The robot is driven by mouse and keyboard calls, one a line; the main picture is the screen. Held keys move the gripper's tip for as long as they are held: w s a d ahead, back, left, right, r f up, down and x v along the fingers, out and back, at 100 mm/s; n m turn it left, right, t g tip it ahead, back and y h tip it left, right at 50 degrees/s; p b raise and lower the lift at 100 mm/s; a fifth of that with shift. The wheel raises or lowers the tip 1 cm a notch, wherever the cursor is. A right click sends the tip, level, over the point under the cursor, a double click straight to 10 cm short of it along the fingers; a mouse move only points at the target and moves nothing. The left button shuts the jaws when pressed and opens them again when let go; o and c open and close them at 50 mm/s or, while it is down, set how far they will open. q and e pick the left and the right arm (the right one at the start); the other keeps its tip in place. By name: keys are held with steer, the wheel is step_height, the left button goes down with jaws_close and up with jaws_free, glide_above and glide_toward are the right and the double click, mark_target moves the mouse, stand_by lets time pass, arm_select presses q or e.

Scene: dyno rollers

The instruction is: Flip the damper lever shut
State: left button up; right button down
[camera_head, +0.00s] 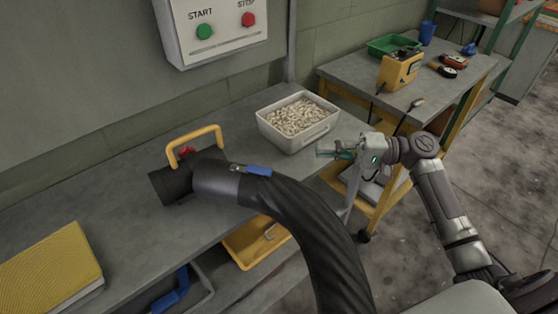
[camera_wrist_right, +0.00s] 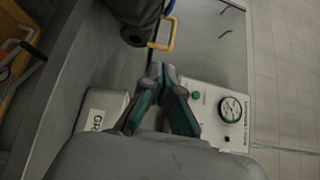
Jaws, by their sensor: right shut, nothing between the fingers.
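A dark duct pipe (camera_head: 172,184) lies on the grey bench, joined by a grey collar (camera_head: 216,180) to a thick black hose (camera_head: 318,235). A yellow arched handle (camera_head: 194,139) stands over the pipe, with a red part (camera_head: 186,151) behind it. A blue lever (camera_head: 257,170) lies along the top of the collar. I cannot tell which part is the damper lever. My right gripper (camera_head: 322,152) is right of the white bin, apart from the duct. In the right wrist view its fingertips (camera_wrist_right: 163,72) are together and empty, with the yellow handle (camera_wrist_right: 164,38) beyond them. My left gripper is not in view.
The white bin (camera_head: 318,138) of pale pieces stands on the bench. A panel (camera_head: 222,35) with green and red buttons hangs above. A yellow pad (camera_head: 48,272) lies at the left. The bench between pad and pipe is clear. A side table (camera_head: 345,70) stands behind.

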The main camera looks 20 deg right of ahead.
mark_target(252, 170)
steer(key=a+p, duration=0.4)
steer(key=a, duration=0.7)
steer(key=shift+w+a, duration=0.2)
steer(key=shift+a, duration=0.15)
steer(key=shift+s, duration=0.1)
